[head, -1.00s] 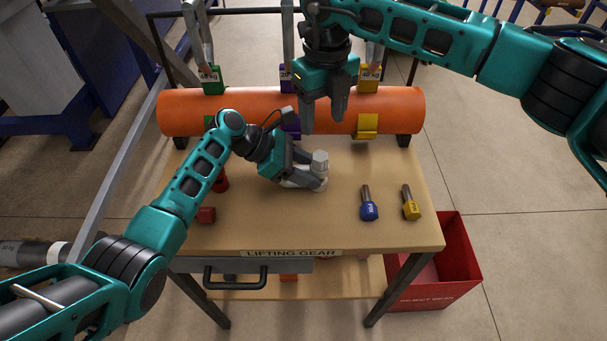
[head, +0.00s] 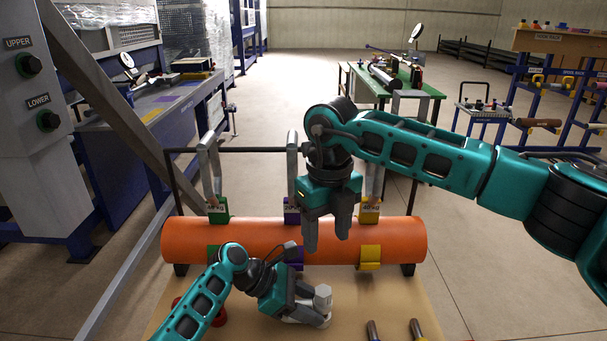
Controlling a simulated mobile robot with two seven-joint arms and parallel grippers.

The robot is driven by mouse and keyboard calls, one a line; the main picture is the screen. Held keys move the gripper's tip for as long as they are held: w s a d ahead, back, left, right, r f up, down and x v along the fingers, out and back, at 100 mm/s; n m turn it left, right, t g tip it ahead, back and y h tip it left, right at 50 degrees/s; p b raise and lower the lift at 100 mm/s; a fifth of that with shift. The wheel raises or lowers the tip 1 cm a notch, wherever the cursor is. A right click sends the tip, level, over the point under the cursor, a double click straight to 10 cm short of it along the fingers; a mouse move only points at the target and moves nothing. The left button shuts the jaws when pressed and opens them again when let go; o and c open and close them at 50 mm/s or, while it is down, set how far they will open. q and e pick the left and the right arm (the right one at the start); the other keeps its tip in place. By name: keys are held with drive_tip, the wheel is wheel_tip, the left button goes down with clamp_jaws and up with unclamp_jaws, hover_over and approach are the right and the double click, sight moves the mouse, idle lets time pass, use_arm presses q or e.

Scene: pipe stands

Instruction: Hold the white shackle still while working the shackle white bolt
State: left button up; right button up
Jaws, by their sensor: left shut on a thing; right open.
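The white shackle (head: 309,317) lies on the wooden table near the front of the orange pipe. The white bolt's head (head: 323,294) stands up at its right end. My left gripper (head: 306,303) is shut on the shackle from the left; its fingers hide part of it. My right gripper (head: 327,234) is open and empty, fingers pointing down in front of the orange pipe, above and behind the shackle.
The orange pipe (head: 200,239) lies across the table's back, with green (head: 219,212), purple (head: 292,213) and yellow (head: 370,214) tagged gear along it. A red part (head: 219,318) is partly hidden by my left arm.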

use_arm(q)
drive_tip(key=o, duration=1.2)
drive_tip(key=shift+o, duration=0.2)
drive_tip(key=shift+a, duration=0.1)
drive_tip(key=v, duration=1.2)
